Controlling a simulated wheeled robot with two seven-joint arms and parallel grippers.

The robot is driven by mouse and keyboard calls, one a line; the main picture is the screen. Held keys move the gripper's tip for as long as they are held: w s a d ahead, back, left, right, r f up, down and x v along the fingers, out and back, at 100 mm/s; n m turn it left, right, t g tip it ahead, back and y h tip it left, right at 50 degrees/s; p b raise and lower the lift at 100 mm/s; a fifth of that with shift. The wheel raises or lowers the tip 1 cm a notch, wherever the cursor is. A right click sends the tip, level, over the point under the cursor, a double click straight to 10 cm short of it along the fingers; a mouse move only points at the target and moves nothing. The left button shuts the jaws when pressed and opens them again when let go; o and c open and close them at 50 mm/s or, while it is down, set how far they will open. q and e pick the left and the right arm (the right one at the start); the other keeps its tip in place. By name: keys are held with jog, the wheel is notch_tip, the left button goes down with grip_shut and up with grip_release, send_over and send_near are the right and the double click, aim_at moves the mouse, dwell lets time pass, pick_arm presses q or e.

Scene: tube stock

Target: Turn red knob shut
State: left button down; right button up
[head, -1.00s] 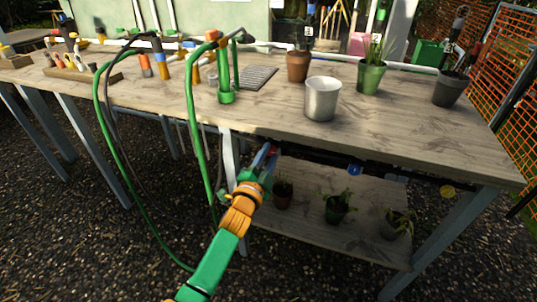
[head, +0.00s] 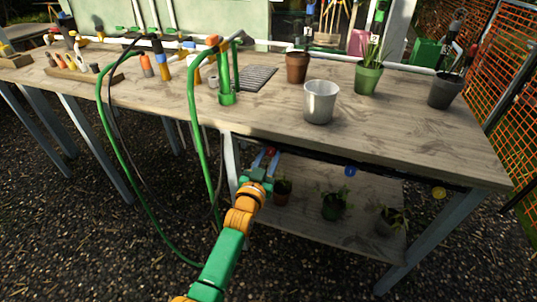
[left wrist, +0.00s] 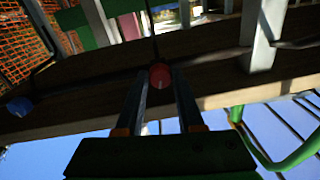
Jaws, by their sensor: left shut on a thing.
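The red knob (head: 271,151) sits under the front edge of the potting table, above the lower shelf. My left gripper (head: 265,160) reaches up to it from below, with a finger on each side. In the left wrist view the red knob (left wrist: 160,75) is between the tips of my left gripper (left wrist: 160,84), which is shut on it. The fingers cover part of the knob in the head view. Its exact turn angle cannot be read. My right gripper is in neither view.
A blue knob (head: 350,171) and a yellow knob (head: 439,193) sit farther right under the table edge. Potted plants stand on the lower shelf (head: 300,218). A green hose (head: 196,125) hangs left of my arm. A metal pot (head: 320,102) stands on the tabletop.

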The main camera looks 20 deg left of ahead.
pick_arm(q)
jog(key=shift+n+p, duration=0.4)
jog(key=shift+n, duration=0.9)
jog(key=shift+f+n, duration=0.1)
jog(key=shift+n, duration=0.2)
jog(key=c, duration=0.5)
grip_release()
jog(key=shift+s, duration=0.1)
jog(key=shift+s+p, duration=0.3)
jog(key=shift+s, duration=0.05)
jog(key=s+p, duration=0.1)
jog(key=s, duration=0.5)
jog(key=shift+s+d, duration=0.1)
jog(key=shift+s, duration=0.05)
